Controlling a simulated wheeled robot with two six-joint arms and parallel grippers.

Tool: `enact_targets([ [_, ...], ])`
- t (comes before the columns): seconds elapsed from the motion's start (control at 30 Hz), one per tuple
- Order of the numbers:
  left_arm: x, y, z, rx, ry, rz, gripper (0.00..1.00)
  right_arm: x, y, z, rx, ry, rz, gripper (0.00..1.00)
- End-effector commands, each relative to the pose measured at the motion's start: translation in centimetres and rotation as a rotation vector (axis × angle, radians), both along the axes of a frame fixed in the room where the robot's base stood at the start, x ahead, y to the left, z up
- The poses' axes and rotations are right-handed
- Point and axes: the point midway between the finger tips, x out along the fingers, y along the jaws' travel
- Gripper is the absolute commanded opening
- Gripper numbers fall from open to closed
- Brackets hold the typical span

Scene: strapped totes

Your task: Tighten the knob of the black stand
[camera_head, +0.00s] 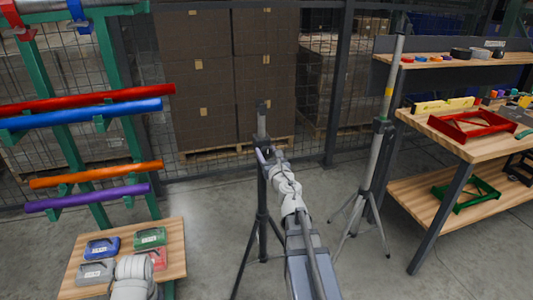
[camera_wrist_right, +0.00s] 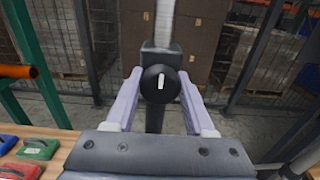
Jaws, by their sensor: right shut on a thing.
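The black stand (camera_head: 262,215) stands on the floor in the middle of the head view, on spread legs, with a short grey pole at its top. Its round black knob (camera_wrist_right: 159,83) faces the right wrist camera, with a white mark standing nearly upright on it. My right gripper (camera_head: 262,155) reaches the stand's collar. In the right wrist view its two pale lavender fingers (camera_wrist_right: 159,90) are shut on the knob, one on each side. In the head view the arm and fingers hide the knob. My left gripper is out of view.
A grey stand (camera_head: 364,190) with a yellow-banded pole is close on the right. A rack with coloured tubes (camera_head: 90,108) and a small table (camera_head: 180,255) with several cases are left. Wire fence is behind.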

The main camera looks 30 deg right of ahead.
Motion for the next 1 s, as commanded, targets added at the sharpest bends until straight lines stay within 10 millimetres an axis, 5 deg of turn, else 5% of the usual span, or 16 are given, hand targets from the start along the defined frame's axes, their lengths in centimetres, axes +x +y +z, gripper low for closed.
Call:
enact_targets([
  [0.4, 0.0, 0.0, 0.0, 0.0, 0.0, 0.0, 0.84, -0.01, 0.01, 0.0, 0.0, 0.0, 0.0, 0.0],
  [1.0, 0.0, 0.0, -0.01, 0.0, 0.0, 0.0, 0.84, -0.01, -0.01, -0.01, 0.25, -0.06, 0.0, 0.0],
])
